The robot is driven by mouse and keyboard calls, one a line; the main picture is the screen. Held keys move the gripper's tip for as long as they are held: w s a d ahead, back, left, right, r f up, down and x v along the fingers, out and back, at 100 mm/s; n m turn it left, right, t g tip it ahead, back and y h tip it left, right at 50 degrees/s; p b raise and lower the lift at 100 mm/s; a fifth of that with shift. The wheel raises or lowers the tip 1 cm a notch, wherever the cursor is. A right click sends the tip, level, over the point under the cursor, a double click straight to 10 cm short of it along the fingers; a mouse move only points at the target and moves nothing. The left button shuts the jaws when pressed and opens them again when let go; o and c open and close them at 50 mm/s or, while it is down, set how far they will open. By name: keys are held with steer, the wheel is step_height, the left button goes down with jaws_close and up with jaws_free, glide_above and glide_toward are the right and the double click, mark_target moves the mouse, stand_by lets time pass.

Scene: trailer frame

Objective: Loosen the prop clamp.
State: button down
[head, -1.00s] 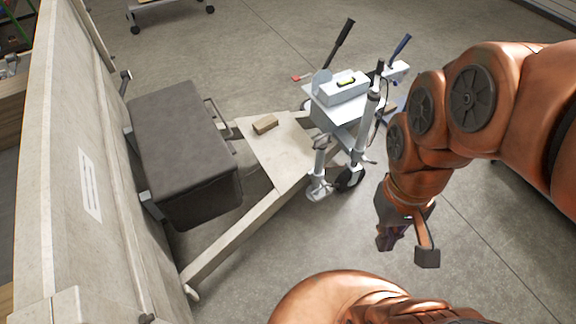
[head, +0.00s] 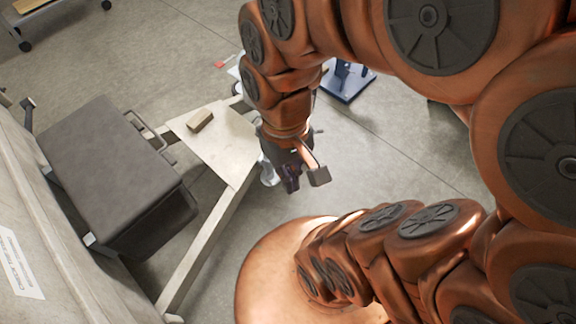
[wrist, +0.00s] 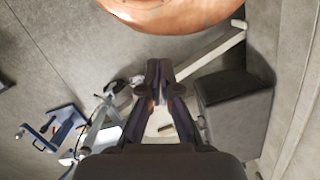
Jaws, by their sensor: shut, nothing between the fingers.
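My gripper (head: 292,178) is shut and empty, pointing down over the trailer's pale A-frame near the hitch end. In the wrist view its dark fingers (wrist: 160,72) are together in the middle. The grey metal prop foot (head: 268,172) shows just left of my gripper in the head view; my arm hides most of the prop and coupling. In the wrist view, pale metal parts of the nose (wrist: 108,95) lie left of the fingers. I cannot make out the prop clamp itself or whether my gripper touches anything.
A dark toolbox (head: 110,160) sits on the frame before the trailer's front wall (head: 28,240). A small wooden block (head: 200,120) lies on the pale drawbar plate (head: 228,140). A blue stand (head: 348,82) is behind my arm.

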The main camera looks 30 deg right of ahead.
steer(key=w+a+f+m+y+b, duration=0.3)
steer(key=w+f+m+b, duration=0.1)
steer(key=w+f+b, duration=0.25)
steer(key=w+a+f+m+y+b, duration=0.25)
steer(key=w+f+m+b, duration=0.2)
steer(key=w+f, duration=0.3)
steer(key=w+d+f+m+t+y+b, duration=0.2)
steer(key=w+d+f+m+b, duration=0.3)
steer(key=f, duration=0.3)
steer(key=w+d+f+m+t+y+b, duration=0.2)
steer(key=w+d+f+m+b, duration=0.25)
steer(key=w+f, duration=0.35)
steer(key=w+d+f+m+t+y+b, duration=0.25)
steer(key=w+f+m+b, duration=0.2)
steer(key=f, duration=0.45)
steer(key=s+d+f+m+t+h+b, duration=0.1)
steer(key=d+f+m+b, duration=0.5)
steer(key=d+f, duration=0.6)
steer(key=s+d+f+m+t+h+b, duration=0.1)
steer(key=d+f+m+t+h+b, duration=0.2)
steer(key=d+f+m, duration=0.6)
steer(key=d+f+t+b, duration=0.2)
steer(key=d+f+b, duration=0.1)
steer(key=f, duration=0.8)
steer(key=shift+d+t+h, duration=0.3)
steer(key=shift+t+h, duration=0.05)
steer(key=shift+h, duration=0.05)
